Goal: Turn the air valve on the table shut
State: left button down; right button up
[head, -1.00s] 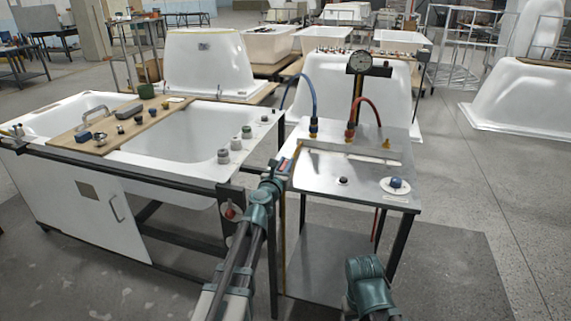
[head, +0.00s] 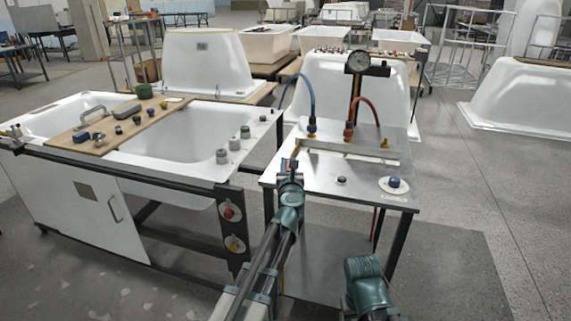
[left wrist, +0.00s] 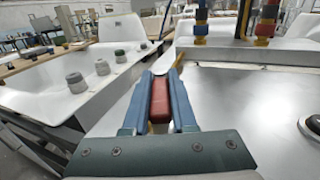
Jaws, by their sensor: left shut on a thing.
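A steel-topped table (head: 312,167) stands at the middle. A blue knob (head: 394,182) sits on a round white plate at its front right, with a small label; it looks like the air valve, but I cannot read the label. My left gripper (head: 291,166) is over the table's left edge, well left of the blue knob. It is shut on a red block-like thing (left wrist: 160,102), seen between the blue fingers in the left wrist view. A thin tan strip shows just past the fingertips. My right gripper is not in view.
A black knob (head: 342,180) is on the tabletop between gripper and blue knob. Blue (head: 305,88) and red (head: 370,105) hoses and a gauge (head: 359,62) stand at the back. A bathtub (head: 190,137) with several knobs is left.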

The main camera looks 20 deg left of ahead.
pick_arm(q)
jog(key=n+g+y, duration=0.1)
jog(key=n+y, duration=0.1)
jog(key=w+d+n+g+y, duration=0.1)
jog(key=g+y, duration=0.1)
jog(key=y, duration=0.1)
jog(key=d+n+g+y, duration=0.1)
jog(key=n+y, duration=0.1)
jog(key=shift+w+n+y, duration=0.3)
jog(key=n+g, duration=0.1)
jog(key=g+y, duration=0.1)
jog(key=n+g+y, duration=0.1)
jog(key=shift+w+d+n+g, duration=0.25)
jog(key=shift+w+n+g, duration=0.05)
jog(key=shift+w+n+g+y, duration=0.1)
jog(key=shift+n+g+y, duration=0.65)
jog(key=shift+g, duration=0.25)
jog(key=c, duration=0.7)
grip_release()
